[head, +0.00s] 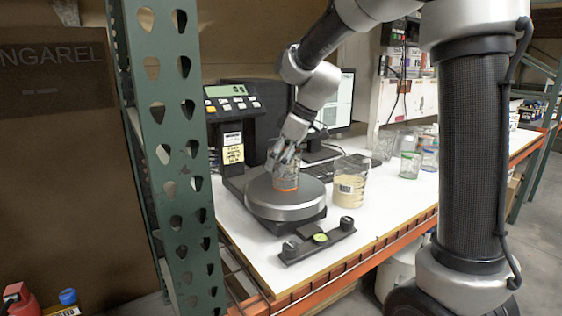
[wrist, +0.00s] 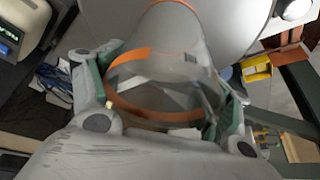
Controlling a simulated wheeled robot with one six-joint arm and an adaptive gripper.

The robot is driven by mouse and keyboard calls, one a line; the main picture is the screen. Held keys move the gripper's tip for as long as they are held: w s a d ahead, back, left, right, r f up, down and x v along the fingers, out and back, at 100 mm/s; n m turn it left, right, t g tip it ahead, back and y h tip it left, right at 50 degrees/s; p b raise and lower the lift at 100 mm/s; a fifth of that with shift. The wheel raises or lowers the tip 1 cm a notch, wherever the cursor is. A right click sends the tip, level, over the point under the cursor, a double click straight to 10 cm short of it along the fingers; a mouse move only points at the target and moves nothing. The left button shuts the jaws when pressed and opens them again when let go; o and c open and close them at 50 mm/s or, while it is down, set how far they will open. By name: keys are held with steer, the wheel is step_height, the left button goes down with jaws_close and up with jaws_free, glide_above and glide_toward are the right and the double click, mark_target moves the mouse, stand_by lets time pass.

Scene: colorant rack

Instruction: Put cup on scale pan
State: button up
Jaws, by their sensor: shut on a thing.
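A clear cup (head: 286,179) with an orange band near its bottom is at the round grey scale pan (head: 284,207). My gripper (head: 284,158) comes down from above and is shut on the cup. The gripper hides part of the cup's upper half. The scale's display and keypad (head: 232,100) stand behind the pan.
A beaker of cream-coloured stuff (head: 350,188) stands just right of the pan. A black bar with a round level (head: 319,239) lies in front. Several jars, such as a green-tinted one (head: 411,160), stand farther right. A green perforated post (head: 170,130) rises at the left.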

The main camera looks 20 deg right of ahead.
steer(key=o, duration=0.9)
steer(key=v, duration=1.2)
steer(key=s+d+f+m+h, duration=0.1)
steer(key=s+d+f+m, duration=0.2)
steer(key=s, duration=0.5)
steer(key=s+d+f+m+t+h, duration=0.1)
steer(key=s+d+f+m, duration=0.2)
steer(key=s, duration=0.6)
steer(key=s+d+f+m+h, duration=0.2)
steer(key=s+d+m, duration=0.3)
steer(key=s, duration=0.3)
steer(key=shift+s+d+f+t, duration=0.2)
steer(key=shift+d+f+t, duration=0.25)
steer(key=shift+f, duration=0.2)
